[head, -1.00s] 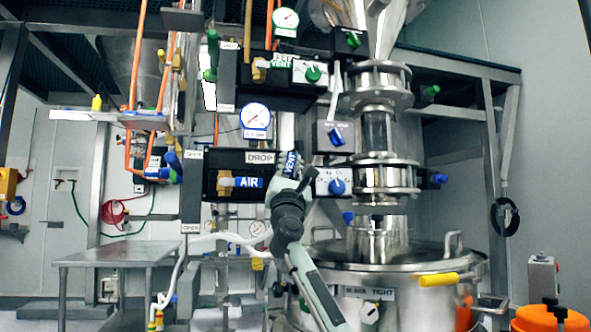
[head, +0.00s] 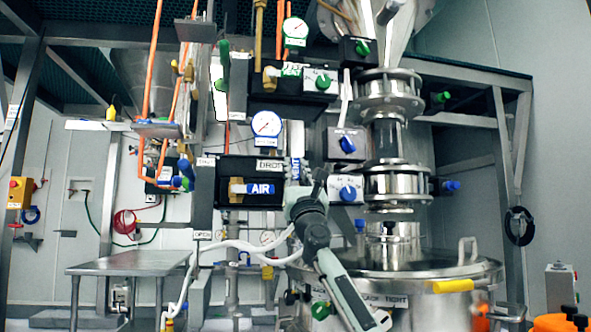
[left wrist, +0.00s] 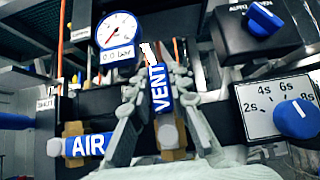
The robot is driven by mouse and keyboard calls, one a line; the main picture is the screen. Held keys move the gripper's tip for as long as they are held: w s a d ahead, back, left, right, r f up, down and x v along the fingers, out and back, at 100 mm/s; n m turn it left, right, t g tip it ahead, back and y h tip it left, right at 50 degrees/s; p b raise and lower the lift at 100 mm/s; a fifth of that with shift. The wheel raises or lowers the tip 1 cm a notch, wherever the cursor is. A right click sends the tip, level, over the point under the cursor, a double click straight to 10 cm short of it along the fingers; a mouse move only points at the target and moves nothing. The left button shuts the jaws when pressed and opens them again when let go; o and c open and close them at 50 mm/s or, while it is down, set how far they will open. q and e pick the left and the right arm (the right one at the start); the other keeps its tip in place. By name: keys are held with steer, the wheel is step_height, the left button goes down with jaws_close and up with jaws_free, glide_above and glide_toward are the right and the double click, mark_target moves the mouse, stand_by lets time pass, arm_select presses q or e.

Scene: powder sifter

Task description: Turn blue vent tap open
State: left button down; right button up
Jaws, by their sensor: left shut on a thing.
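In the head view my left gripper (head: 303,184) reaches up from below and partly hides the handle. A second blue handle, lettered AIR (left wrist: 88,145), lies level to the left of it on the same black box. My right gripper is not in view.
Right of the vent tap are a timer panel with a blue knob (left wrist: 294,118) and another blue knob (left wrist: 264,18). A pressure gauge (left wrist: 117,29) sits above left. The steel vessel (head: 420,268) stands below right. A steel table (head: 130,262) is at the left.

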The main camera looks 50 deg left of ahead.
arm_select(q)
steer(key=c, duration=1.4)
jaws_free()
steer(key=v, duration=1.2)
steer(key=shift+s, duration=0.1)
